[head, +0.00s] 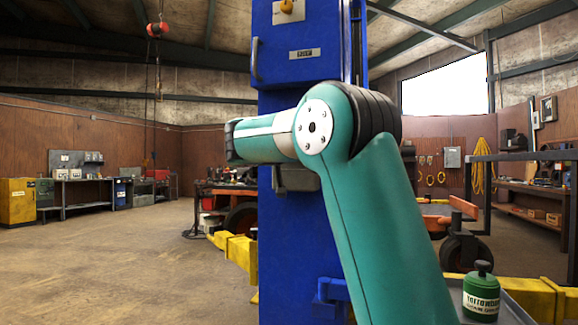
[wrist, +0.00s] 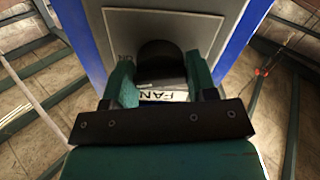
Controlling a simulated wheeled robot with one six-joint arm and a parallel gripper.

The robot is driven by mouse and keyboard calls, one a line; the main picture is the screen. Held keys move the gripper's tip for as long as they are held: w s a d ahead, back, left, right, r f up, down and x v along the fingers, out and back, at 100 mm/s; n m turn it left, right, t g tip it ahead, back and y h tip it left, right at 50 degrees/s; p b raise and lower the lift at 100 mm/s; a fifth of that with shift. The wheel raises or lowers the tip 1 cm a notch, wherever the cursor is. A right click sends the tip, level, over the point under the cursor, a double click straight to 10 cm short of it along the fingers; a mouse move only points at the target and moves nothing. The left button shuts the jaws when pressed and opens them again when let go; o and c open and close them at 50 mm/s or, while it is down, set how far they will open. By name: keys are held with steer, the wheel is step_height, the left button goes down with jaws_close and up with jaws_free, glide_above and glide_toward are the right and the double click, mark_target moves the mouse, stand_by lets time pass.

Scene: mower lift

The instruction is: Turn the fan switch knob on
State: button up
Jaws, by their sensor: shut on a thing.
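The black fan switch knob (wrist: 160,62) shows in the wrist view on a grey switch plate (wrist: 192,25). A white FAN label (wrist: 163,95), upside down here, sits by the knob, and small ON lettering shows to the left. My gripper (wrist: 159,68) has its two green fingers on either side of the knob and is shut on it. The knob's exact pointing direction is hard to tell. In the head view my arm crosses in front of the blue lift column (head: 287,235); the fan knob and my fingers cannot be made out there.
A yellow knob (head: 287,7) and a small label plate (head: 304,53) are higher on the column. A green canister (head: 481,292) stands at the lower right. Yellow lift arms (head: 240,250) lie low by the column. Open floor (head: 120,260) spreads on the left.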

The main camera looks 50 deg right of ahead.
steer(key=shift+m+b, duration=1.15)
steer(key=shift+m, duration=0.25)
steer(key=shift+r, duration=0.15)
steer(key=o, duration=0.9)
steer(key=b+v, duration=0.2)
steer(key=v, duration=1.5)
steer(key=shift+s+a, duration=0.1)
steer(key=shift+a, duration=0.1)
